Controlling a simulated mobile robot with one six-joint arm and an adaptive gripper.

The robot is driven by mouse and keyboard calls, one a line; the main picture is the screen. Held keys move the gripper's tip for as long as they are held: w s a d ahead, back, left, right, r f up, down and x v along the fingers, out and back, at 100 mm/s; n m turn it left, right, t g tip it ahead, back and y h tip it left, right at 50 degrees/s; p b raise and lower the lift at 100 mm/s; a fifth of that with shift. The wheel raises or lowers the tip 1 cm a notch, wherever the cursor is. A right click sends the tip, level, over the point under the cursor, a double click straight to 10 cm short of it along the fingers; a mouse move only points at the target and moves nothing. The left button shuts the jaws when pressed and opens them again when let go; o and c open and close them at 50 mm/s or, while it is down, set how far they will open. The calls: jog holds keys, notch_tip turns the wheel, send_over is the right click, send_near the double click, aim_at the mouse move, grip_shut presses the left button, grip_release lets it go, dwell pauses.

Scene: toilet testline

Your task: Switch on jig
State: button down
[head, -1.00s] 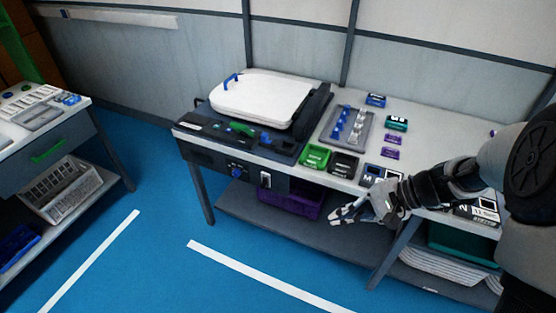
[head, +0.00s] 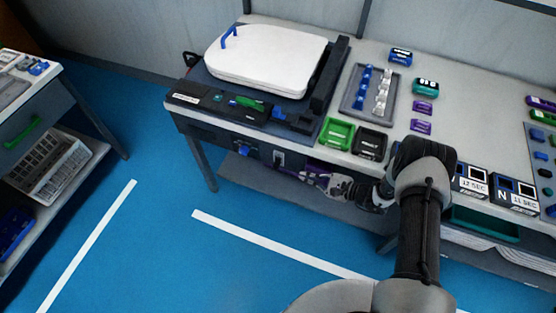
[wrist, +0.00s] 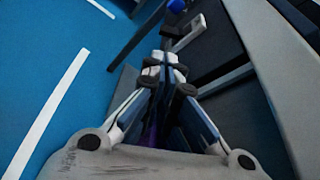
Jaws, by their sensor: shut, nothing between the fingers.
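The jig is a dark station with a white lid (head: 268,60) on the left part of the table. Its front panel carries a blue rotary knob (head: 244,151) and, to the right of it, a small light-framed switch (head: 279,158). In the wrist view the blue knob (wrist: 176,5) is at the top edge, with the switch plate (wrist: 188,32) just below it. My gripper (head: 316,175) is in front of the table, right of the switch and apart from it. In the wrist view my gripper (wrist: 165,66) is shut and empty, its fingertips pointing towards the panel.
A green bin (head: 337,134) and a black bin (head: 370,142) sit at the table's front edge above my gripper. A grey tray (head: 349,103) with blue and white parts stands behind them. A lower shelf lies under the table. The blue floor in front is clear.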

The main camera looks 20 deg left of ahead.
aim_at(276, 165)
jog(key=shift+a+f, duration=0.1)
jog(key=shift+f, duration=0.35)
jog(key=b+x, duration=0.3)
jog(key=x, duration=0.7)
jog(key=shift+w, duration=0.15)
jog(key=shift+r, duration=0.1)
